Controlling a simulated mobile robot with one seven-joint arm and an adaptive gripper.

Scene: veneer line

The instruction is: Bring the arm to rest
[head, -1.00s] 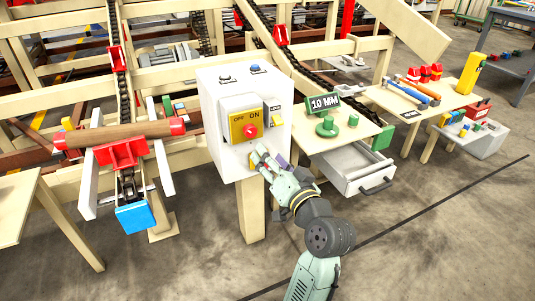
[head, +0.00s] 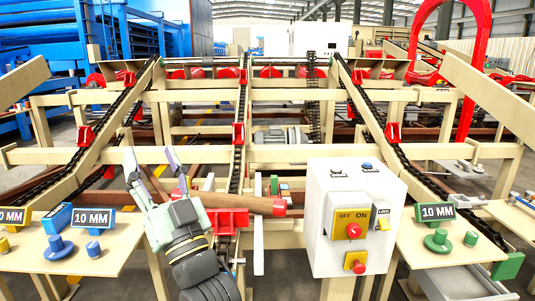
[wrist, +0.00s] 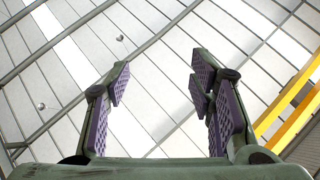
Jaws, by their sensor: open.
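My gripper (head: 152,162) is raised in front of the conveyor frame, left of the white control box (head: 325,255). Its two fingers point up and stand well apart. In the wrist view the gripper (wrist: 160,88) shows purple pads with nothing between them, against a pale panelled roof. The gripper touches nothing that I can see. My arm runs down from it to the bottom edge of the head view and hides part of the frame and the wooden roller behind.
A table with blue knobs (head: 98,262) stands left, and one with green knobs (head: 410,240) stands right, above a pulled-out drawer (head: 462,280). Yellow bars (wrist: 284,108) show overhead in the wrist view.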

